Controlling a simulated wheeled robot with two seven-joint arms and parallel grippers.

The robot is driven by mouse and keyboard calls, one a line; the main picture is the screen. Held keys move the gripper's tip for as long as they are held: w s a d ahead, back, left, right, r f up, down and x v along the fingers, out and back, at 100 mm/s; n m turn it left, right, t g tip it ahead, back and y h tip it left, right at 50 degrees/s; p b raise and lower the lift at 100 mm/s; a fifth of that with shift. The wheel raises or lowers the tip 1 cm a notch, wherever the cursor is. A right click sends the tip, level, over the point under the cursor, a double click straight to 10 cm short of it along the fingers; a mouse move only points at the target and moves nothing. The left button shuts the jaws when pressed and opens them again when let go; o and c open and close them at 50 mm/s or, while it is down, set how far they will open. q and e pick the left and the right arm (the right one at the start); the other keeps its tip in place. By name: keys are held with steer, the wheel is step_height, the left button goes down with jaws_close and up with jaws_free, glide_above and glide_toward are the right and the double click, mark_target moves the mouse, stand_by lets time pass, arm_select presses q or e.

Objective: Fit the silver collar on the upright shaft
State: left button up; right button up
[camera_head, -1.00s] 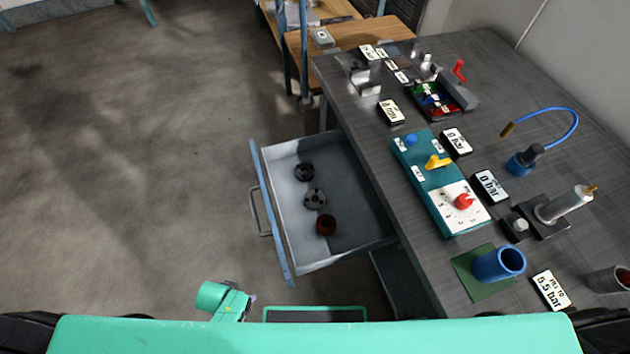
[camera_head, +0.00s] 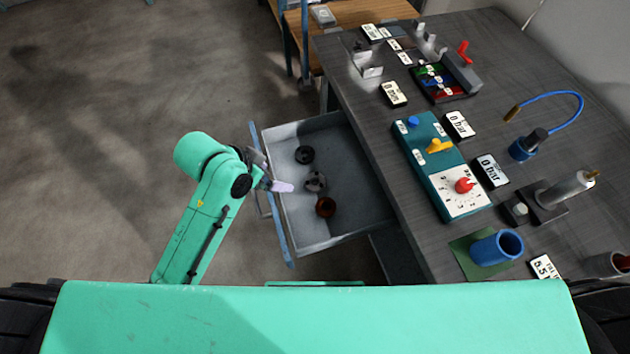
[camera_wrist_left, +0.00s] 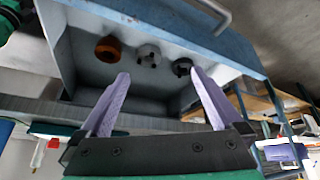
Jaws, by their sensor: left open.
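The silver collar (camera_head: 315,182) lies in the open drawer (camera_head: 345,222), between a black collar (camera_head: 304,154) and a copper-brown collar (camera_head: 326,207). In the left wrist view the silver collar (camera_wrist_left: 148,55) shows beyond the fingers, with the copper-brown one to its left and the black one to its right. My left gripper (camera_head: 274,176) is open and empty at the drawer's front edge, apart from the collars. A pale metal shaft with a brass tip (camera_head: 567,190) stands on a dark base on the bench; it looks bare. My right gripper is not in view.
The grey bench (camera_head: 385,170) carries a teal control panel (camera_head: 440,165), a blue cup (camera_head: 497,247) on a green mat, a blue hose (camera_head: 570,97) and several label plates. The drawer's raised front wall (camera_head: 272,200) is close to my left gripper. Floor left of it is clear.

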arm_select(q)
steer(key=w+d+r+m+g, duration=0.1)
steer(key=w+d+m+g, duration=0.15)
steer(key=d+m, duration=0.25)
steer(key=m, duration=0.1)
glide_toward(317, 183)
steer(key=x, duration=0.6)
steer(key=shift+s+f+b, duration=0.1)
steer(key=shift+f+b, duration=0.1)
steer(key=shift+b, duration=0.1)
steer(key=shift+r, duration=0.1)
jaws_close()
